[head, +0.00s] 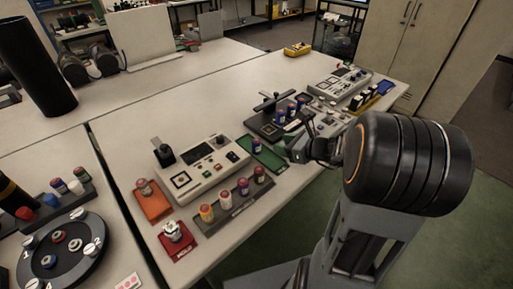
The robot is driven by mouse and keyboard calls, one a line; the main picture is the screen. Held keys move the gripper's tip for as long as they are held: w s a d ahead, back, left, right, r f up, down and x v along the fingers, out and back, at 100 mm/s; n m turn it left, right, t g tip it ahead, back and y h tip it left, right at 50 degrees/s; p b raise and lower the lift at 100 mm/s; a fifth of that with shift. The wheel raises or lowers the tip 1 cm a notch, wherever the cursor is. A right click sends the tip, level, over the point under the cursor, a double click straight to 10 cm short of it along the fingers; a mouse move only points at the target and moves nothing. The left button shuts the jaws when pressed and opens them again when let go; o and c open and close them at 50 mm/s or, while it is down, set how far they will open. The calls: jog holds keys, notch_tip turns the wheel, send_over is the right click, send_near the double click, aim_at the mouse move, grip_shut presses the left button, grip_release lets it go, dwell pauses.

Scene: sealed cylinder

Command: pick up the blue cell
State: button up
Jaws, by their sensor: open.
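Another small blue cell (257,145) stands at the far-left end of a green mat (268,158). I cannot tell which one the task means. My gripper (304,149) is open, low over the table just right of the green mat, apart from the cells. Its fingers are small and partly hidden by my arm.
A white console (205,165) stands left of the mat. A grey tray of cells (234,208), an orange pad (152,204) and a red pad (176,242) lie in front. Another console (340,84) is behind my gripper. The table's back middle (215,85) is clear.

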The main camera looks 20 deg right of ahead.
aim_at(253, 140)
jog(key=shift+w+a+f, duration=0.1)
jog(key=shift+w+a, duration=0.1)
jog(key=shift+w, duration=0.05)
jog(key=shift+m, duration=0.3)
jog(key=b+x, duration=0.1)
jog(key=x, duration=0.6)
jog(key=shift+w+a+f, duration=0.1)
jog(key=shift+w+a, duration=0.15)
jog(key=shift+a, duration=0.05)
jog(key=shift+x, duration=2.7)
jog(key=shift+s+a+f, duration=0.1)
jog(key=shift+s, duration=0.05)
jog(key=shift+c, duration=0.2)
jog(key=c, duration=0.7)
